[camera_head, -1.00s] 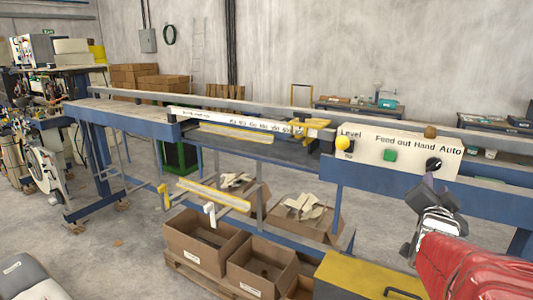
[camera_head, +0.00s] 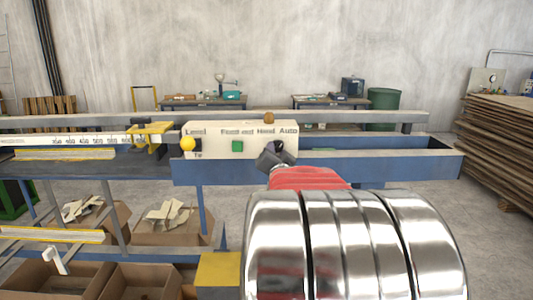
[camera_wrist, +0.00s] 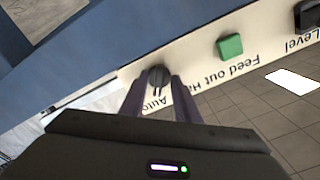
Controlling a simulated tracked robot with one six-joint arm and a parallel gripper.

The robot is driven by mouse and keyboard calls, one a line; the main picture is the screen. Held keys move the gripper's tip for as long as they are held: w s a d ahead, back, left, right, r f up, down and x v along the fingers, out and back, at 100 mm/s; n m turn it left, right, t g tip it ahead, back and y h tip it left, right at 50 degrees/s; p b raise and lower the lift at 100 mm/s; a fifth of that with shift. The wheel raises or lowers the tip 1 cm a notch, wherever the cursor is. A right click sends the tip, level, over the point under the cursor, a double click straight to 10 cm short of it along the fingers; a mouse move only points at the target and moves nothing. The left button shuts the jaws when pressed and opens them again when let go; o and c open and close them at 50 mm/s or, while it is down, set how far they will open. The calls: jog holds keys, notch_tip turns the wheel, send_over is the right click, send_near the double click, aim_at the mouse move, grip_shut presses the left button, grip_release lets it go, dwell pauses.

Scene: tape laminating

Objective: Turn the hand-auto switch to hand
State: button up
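The hand-auto switch is a round black knob (camera_head: 281,146) at the right end of the cream control panel (camera_head: 215,146), under the words Hand and Auto. My gripper (camera_head: 270,158) is in front of the panel and partly hides the knob in the head view. In the wrist view, where the panel lettering is upside down, the knob (camera_wrist: 158,76) sits between the tips of my two dark fingers (camera_wrist: 158,84). The fingers are apart, with a small gap showing on each side of the knob. I cannot tell which word the knob points to.
The blue machine frame (camera_head: 400,168) runs on to the right. A yellow box (camera_head: 218,270) stands below the panel.

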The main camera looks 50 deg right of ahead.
jog(key=shift+s, duration=0.1)
jog(key=shift+c, duration=0.5)
grip_shut()
jog(key=shift+n, duration=0.4)
jog(key=shift+d+n, duration=0.1)
jog(key=shift+n, duration=0.8)
jog(key=n, duration=0.4)
jog(key=shift+n, duration=0.3)
jog(key=n, duration=0.6)
jog(key=shift+r+n, duration=0.1)
jog(key=shift+n, duration=0.2)
